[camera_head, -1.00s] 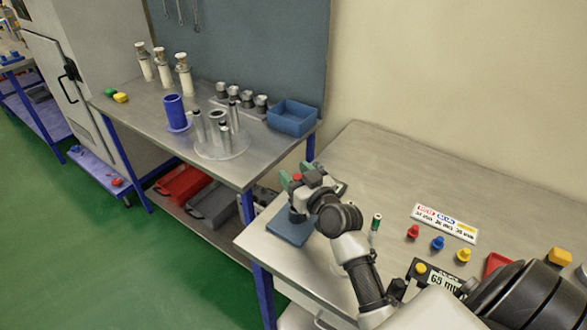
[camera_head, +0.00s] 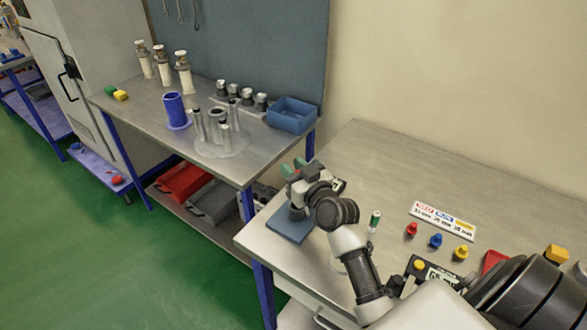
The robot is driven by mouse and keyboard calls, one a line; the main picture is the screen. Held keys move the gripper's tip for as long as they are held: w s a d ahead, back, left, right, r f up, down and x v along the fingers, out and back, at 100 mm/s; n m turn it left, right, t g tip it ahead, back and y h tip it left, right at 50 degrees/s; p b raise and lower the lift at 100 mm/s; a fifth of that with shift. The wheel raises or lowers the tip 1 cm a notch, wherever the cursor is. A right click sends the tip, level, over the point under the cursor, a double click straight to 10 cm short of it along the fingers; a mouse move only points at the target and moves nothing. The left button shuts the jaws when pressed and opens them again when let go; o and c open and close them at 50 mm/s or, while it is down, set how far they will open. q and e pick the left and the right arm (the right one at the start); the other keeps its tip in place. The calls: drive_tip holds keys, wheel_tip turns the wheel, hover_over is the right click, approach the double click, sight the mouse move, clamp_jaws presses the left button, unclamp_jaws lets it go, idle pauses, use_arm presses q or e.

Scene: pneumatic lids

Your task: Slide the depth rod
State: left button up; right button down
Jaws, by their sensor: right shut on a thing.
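My right gripper (camera_head: 297,170) is above a blue base plate (camera_head: 289,227) at the left end of the near bench. It is shut on what seems to be the depth rod, mostly hidden by the fingers and wrist. Green and red parts show at the fingertips. A grey block stands on the blue base plate below the gripper, partly covered by my wrist. A black display box (camera_head: 436,273) with a yellow button stands at the bench's front, partly behind my arm; its digits are hard to read. My left gripper is not in view.
Red, blue and yellow knobs and a label card (camera_head: 442,222) lie further right. The far bench holds a blue bin (camera_head: 291,117) and metal cylinders. The back middle of the near bench is clear.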

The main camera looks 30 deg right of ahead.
wheel_tip(320, 180, up, 7)
drive_tip(key=p, duration=0.5)
drive_tip(key=shift+f, duration=0.15)
drive_tip(key=shift+d, duration=0.1)
drive_tip(key=c, duration=0.9)
unclamp_jaws()
